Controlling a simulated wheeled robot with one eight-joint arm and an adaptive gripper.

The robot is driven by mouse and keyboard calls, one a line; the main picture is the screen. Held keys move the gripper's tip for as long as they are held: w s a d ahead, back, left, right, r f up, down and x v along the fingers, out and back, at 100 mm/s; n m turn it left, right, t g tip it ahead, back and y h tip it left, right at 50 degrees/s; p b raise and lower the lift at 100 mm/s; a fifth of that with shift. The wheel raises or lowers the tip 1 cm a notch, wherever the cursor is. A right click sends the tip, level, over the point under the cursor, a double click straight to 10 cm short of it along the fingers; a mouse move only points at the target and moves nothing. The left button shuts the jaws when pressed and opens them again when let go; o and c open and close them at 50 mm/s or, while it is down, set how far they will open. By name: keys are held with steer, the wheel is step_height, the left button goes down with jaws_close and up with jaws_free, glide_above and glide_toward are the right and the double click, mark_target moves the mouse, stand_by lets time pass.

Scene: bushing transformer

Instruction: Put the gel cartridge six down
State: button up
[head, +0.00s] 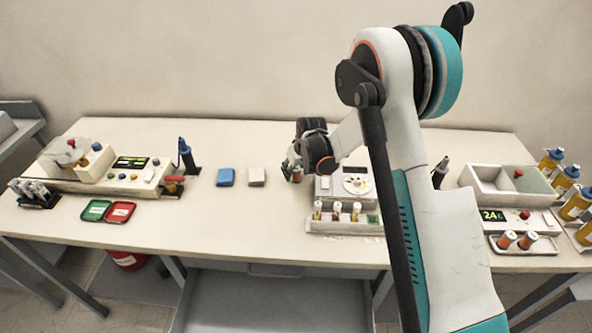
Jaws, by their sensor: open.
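My gripper (293,168) is small in the head view, low over the table to the left of the middle device. It is open. A small object (297,175) with an orange-brown part shows at its fingertips; I cannot tell whether it stands on the table or whether the fingers touch it. No number can be read on it, so I cannot tell whether it is gel cartridge six. Several small vials with yellow and red parts stand in a white rack (345,228) in front of the middle device.
The middle device (327,188) is close right of my gripper. A blue block (226,177) and a white block (256,177) lie to its left. Green (96,210) and red (120,212) trays lie further left. The table front between is clear. My arm hides the right-centre.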

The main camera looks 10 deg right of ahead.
steer(key=s+d+r+p, duration=0.1)
steer(key=s+r, duration=0.3)
steer(key=r, duration=0.3)
steer(key=s+d+r+m, duration=0.15)
steer(key=s+r, duration=0.25)
steer(key=r, duration=0.4)
steer(key=s+d+r+n+p, duration=0.1)
steer(key=s+d+r, duration=0.1)
steer(key=s+r, duration=0.35)
steer(key=s+d+r+m+t, duration=0.1)
steer(key=s+r, duration=0.3)
steer(key=s, duration=0.8)
steer(key=s+d+r+m+t+h, duration=0.1)
steer(key=s+d+r, duration=0.3)
steer(key=s, duration=0.9)
steer(key=shift+d+r+m+t, duration=0.25)
steer(key=shift+r+m+t, duration=0.2)
steer(key=shift+m, duration=0.1)
steer(key=shift+o, duration=0.4)
steer(key=shift+s+d+f, duration=0.1)
steer(key=shift+s+f, duration=0.15)
steer(key=shift+s, duration=0.3)
